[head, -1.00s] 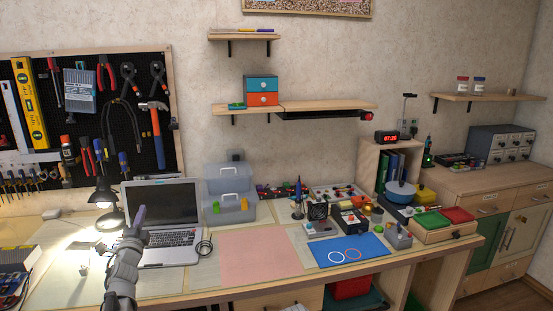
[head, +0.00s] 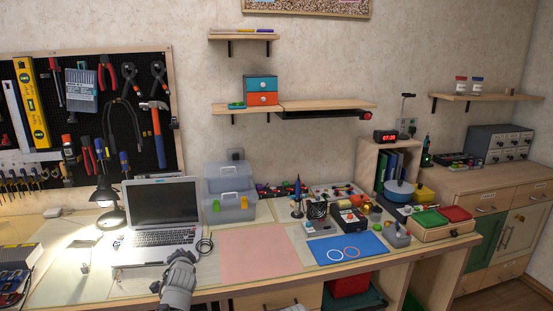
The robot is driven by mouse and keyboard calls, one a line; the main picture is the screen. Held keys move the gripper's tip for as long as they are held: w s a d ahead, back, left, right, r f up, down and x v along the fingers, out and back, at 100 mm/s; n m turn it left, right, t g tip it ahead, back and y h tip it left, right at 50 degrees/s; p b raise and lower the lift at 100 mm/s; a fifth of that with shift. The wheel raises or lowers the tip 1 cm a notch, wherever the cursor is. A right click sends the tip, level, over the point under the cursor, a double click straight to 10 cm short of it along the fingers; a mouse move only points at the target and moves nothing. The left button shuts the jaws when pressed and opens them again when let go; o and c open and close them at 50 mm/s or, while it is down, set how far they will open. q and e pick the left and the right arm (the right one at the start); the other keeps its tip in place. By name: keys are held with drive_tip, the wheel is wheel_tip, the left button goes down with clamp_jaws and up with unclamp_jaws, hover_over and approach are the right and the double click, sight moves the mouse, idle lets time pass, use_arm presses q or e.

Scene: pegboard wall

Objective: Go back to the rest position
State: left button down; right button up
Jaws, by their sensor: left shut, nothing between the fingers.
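My left gripper (head: 182,258) is at the front edge of the workbench, below the laptop (head: 162,220). It is grey and seen foreshortened along my forearm, which rises from the bottom of the view. It is shut and empty, and its fingertips are hard to make out. My right gripper is not in view.
The workbench holds a lit lamp (head: 106,195), a pink mat (head: 260,252), a blue mat (head: 346,249) with two rings, and a clear toolbox (head: 230,205). Small electronics stand at the right. The pink mat is bare. Tools hang on a pegboard (head: 75,95) at the left.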

use_arm(q)
drive_tip(key=s+d+f+n+g+h, duration=0.1)
drive_tip(key=s+d+f+n+g, duration=0.1)
drive_tip(key=s+d+f+g, duration=0.35)
drive_tip(key=s+d+f+n+g+h, duration=0.1)
drive_tip(key=s+d+f+g+h, duration=0.1)
drive_tip(key=s+d+f, duration=0.65)
drive_tip(key=s+d+n+g, duration=0.1)
drive_tip(key=s+d+g, duration=0.7)
drive_tip(key=s, duration=0.9)
wheel_tip(320, 180, up, 13)
drive_tip(key=d+t+p, duration=0.2)
drive_tip(key=p, duration=1.1)
drive_tip(key=shift+w, duration=0.35)
drive_tip(key=shift+a+r, duration=0.1)
